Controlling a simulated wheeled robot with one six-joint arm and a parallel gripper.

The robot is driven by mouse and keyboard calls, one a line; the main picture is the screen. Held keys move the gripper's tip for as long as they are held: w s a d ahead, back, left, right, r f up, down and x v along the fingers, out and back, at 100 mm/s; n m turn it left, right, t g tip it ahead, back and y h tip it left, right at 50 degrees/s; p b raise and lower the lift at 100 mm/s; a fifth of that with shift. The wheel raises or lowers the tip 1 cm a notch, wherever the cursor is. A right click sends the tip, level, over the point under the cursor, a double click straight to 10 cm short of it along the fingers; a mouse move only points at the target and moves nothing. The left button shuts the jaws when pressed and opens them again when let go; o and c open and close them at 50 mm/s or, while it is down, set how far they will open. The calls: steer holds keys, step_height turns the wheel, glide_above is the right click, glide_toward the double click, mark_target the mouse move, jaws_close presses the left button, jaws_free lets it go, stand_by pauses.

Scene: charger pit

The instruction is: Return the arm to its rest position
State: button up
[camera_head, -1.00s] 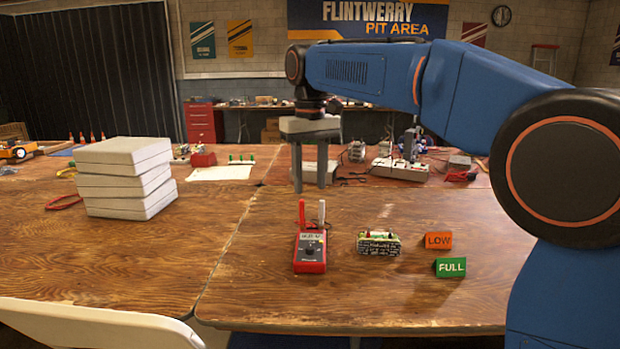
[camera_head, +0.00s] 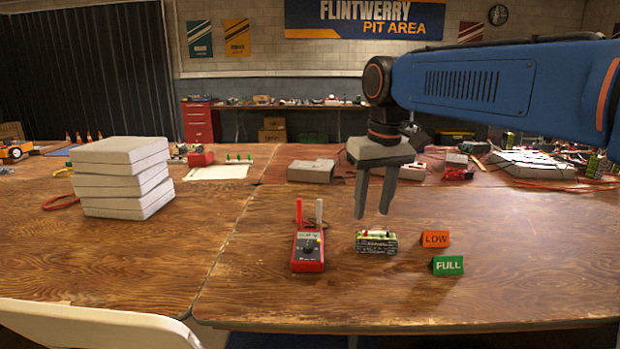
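My gripper (camera_head: 373,212) hangs in the air above the table, its two grey fingers pointing down and apart with nothing between them. It appears just above and behind the battery pack (camera_head: 376,242), which lies on the table and has red terminals on top. My blue arm reaches in from the right edge of the picture, raised above the table. A red multimeter (camera_head: 308,250) with two upright probes, one red and one white, stands left of the pack. An orange LOW sign (camera_head: 436,239) and a green FULL sign (camera_head: 447,265) stand to the right.
A stack of grey-white slabs (camera_head: 122,178) stands on the left part of the wooden table (camera_head: 270,290). A grey box (camera_head: 311,170), cables and chargers (camera_head: 530,163) fill the back. A white chair back (camera_head: 90,325) is at the front left. The right front of the table is clear.

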steer(key=s+d+f+m+t, duration=0.1)
steer(key=s+d+f+m, duration=0.1)
steer(key=s+d+f, duration=0.5)
steer(key=s+d+f+m+t, duration=0.1)
steer(key=s+d+f+t, duration=0.1)
steer(key=s+d+f, duration=0.6)
steer(key=s+f, duration=0.5)
steer(key=s, duration=0.2)
steer(key=shift+s+d+m+h, duration=0.3)
steer(key=shift+m, duration=0.1)
